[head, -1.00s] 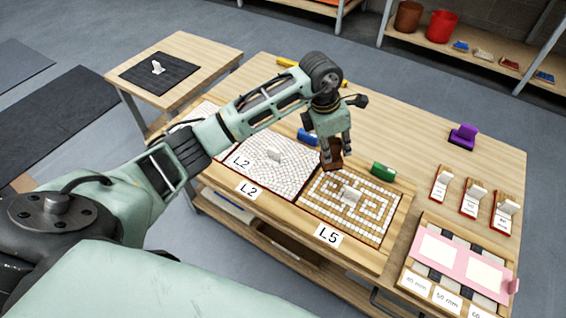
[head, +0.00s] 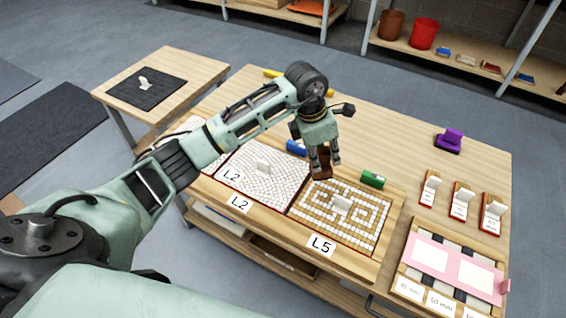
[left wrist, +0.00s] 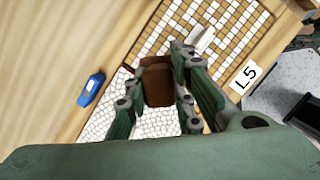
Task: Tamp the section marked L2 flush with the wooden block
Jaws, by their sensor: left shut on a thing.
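My left gripper (head: 322,158) is shut on a brown wooden block (head: 321,170) above the panels, near the border between the L2 and L5 sections. In the left wrist view the block (left wrist: 157,82) sits between the fingers. The L5 section (head: 355,228) has a brown and white pattern. My right gripper is not in view.
A green object (head: 373,179) and a blue object (head: 297,147) lie behind the panels. A purple tool (head: 449,140) stands farther right. A pink frame (head: 456,267) and several small upright pieces occupy the right side. The table's back middle is clear.

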